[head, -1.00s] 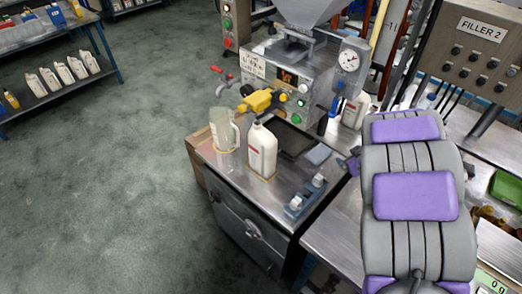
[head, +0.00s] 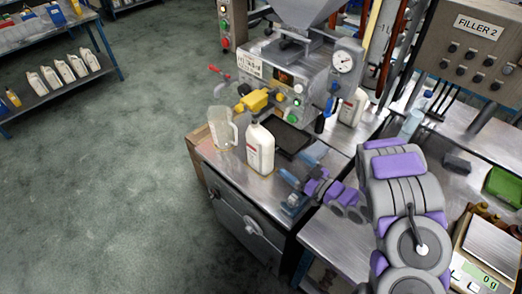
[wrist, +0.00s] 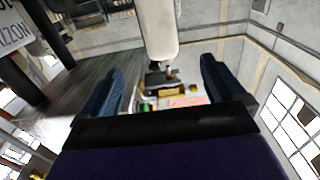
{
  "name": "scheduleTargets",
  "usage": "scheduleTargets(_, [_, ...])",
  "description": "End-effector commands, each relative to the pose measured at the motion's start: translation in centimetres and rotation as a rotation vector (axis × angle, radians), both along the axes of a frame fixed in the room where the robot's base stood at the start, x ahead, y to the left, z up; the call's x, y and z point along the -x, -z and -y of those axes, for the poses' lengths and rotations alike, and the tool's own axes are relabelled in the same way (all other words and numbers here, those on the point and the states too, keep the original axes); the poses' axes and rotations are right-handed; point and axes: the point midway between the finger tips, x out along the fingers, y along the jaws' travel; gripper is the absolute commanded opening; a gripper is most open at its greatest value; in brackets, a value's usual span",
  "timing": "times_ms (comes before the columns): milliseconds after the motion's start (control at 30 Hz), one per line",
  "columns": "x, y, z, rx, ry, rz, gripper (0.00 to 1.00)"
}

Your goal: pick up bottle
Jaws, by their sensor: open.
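A white bottle (head: 260,150) with a red-marked label stands upright on the metal bench top (head: 240,181). A clear jug (head: 221,130) stands just left of it. My gripper (head: 297,167) is open and empty, to the right of the bottle, its blue fingers pointing towards it. In the wrist view the two fingers (wrist: 163,67) are spread wide. The white bottle (wrist: 158,30) shows between and beyond their tips, apart from them.
The filling machine (head: 293,80) with a yellow nozzle (head: 254,101) stands behind the bottle. A small blue holder (head: 293,204) sits near the bench's front edge. A scale (head: 492,249) is at far right.

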Motion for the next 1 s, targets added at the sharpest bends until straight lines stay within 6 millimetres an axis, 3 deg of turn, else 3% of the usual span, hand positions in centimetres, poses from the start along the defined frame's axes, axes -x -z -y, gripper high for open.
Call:
scheduleTargets(400, [-4.8,0.1,-6.0,0.002,-0.002,0.0,0.96])
scheduleTargets(733, [-6.3,0.0,-7.8,0.004,0.0,0.0,0.96])
scheduleTargets(1000, [-8.9,0.0,-10.9,0.003,-0.001,0.002,0.96])
